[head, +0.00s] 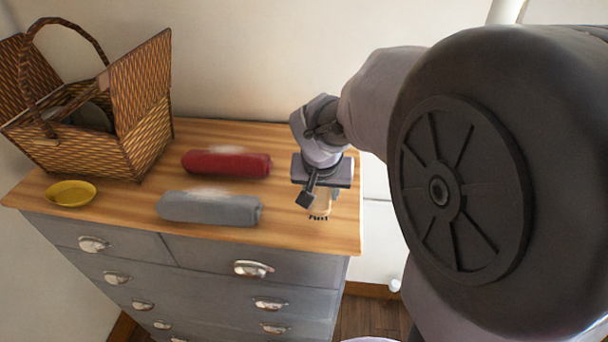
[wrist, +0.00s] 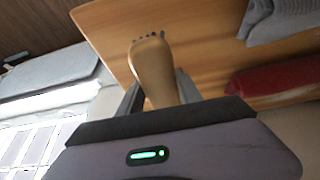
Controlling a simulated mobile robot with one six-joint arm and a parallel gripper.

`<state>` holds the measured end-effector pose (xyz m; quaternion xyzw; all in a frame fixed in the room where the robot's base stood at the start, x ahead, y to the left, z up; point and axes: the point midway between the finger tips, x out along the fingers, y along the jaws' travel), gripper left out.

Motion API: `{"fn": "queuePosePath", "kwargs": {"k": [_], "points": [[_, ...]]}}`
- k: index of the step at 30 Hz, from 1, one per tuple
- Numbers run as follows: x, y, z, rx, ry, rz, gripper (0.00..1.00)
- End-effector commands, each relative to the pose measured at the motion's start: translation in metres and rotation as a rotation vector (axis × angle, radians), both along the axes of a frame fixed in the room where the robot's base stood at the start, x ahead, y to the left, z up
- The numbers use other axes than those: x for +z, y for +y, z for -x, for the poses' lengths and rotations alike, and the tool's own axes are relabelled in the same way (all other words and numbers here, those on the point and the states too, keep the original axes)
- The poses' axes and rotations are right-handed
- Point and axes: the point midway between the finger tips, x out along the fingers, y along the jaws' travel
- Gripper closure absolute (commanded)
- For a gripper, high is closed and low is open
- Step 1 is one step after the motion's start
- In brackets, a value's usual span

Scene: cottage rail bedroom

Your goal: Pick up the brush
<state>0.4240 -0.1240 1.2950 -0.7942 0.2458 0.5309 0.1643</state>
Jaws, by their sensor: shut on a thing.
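The brush (wrist: 154,72) is tan with dark bristle tips at its far end. In the wrist view it stands out between the two fingers of my gripper (wrist: 160,92), which is shut on it. In the head view the brush (head: 320,204) shows below my gripper (head: 321,190), over the right end of the dresser top, with its bristles toward the front edge. I cannot tell whether the brush still touches the wood. Part of the brush is hidden behind the gripper.
The wooden dresser top (head: 130,208) also holds a grey rolled cloth (head: 210,208), a red rolled cloth (head: 226,163), a yellow bowl (head: 71,193) and an open wicker basket (head: 140,125). The wall stands close behind. Bare wood lies between the rolls and my gripper.

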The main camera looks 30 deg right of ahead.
Motion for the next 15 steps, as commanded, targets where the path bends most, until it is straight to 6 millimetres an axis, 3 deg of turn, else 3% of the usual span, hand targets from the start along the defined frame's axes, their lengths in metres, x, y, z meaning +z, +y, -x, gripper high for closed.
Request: {"fn": "queuePosePath", "kwargs": {"k": [15], "points": [[0.012,0.039,0.126,0.002,-0.003,0.000,1.00]]}}
